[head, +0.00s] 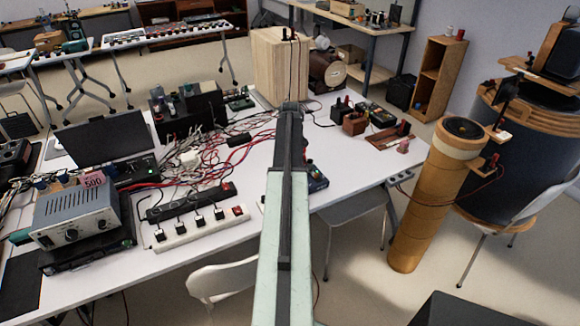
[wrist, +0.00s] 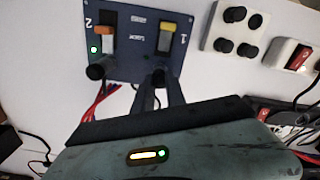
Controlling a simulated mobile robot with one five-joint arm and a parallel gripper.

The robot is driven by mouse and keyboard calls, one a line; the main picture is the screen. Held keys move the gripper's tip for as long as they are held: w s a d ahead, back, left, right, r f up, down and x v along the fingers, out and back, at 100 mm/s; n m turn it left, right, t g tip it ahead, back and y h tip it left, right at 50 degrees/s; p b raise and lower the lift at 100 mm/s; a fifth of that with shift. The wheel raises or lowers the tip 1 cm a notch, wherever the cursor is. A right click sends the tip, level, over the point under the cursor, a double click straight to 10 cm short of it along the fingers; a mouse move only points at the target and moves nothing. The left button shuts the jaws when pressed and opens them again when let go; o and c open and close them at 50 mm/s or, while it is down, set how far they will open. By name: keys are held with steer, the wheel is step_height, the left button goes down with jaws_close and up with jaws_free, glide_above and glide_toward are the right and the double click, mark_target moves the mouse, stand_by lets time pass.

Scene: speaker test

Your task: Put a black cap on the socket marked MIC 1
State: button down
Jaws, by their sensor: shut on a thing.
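A dark blue panel (wrist: 138,35) with switches marked 2 and 1 fills the upper middle of the wrist view. Its blue edge shows beside my arm in the head view (head: 318,181). The left switch (wrist: 107,34) is orange-topped, with a green light beside it; the right switch (wrist: 168,38) is yellow-topped. A black round piece (wrist: 96,71) sits at the panel's edge below the left switch. My gripper (wrist: 157,82) is shut on a small black cap (wrist: 158,75) below the yellow switch. The socket there is hidden; I cannot tell whether the cap touches it.
A white plate (wrist: 215,39) with several black round pieces lies right of the panel. A white box with a red switch (wrist: 299,57) is farther right. Red wires (wrist: 104,100) hang by the panel. In the head view, a white power strip (head: 190,231) and tangled cables (head: 225,155) crowd the table.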

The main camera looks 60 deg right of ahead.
steer(key=shift+f+b, duration=0.6)
steer(key=shift+f, duration=0.1)
steer(key=c, duration=1.3)
jaws_free()
steer(key=shift+r, duration=0.15)
step_height(320, 180, up, 8)
steer(key=p, duration=0.7)
steer(key=shift+f+p, duration=0.25)
steer(key=shift+p, duration=0.15)
steer(key=shift+f, duration=0.1)
steer(key=shift+w, duration=0.1)
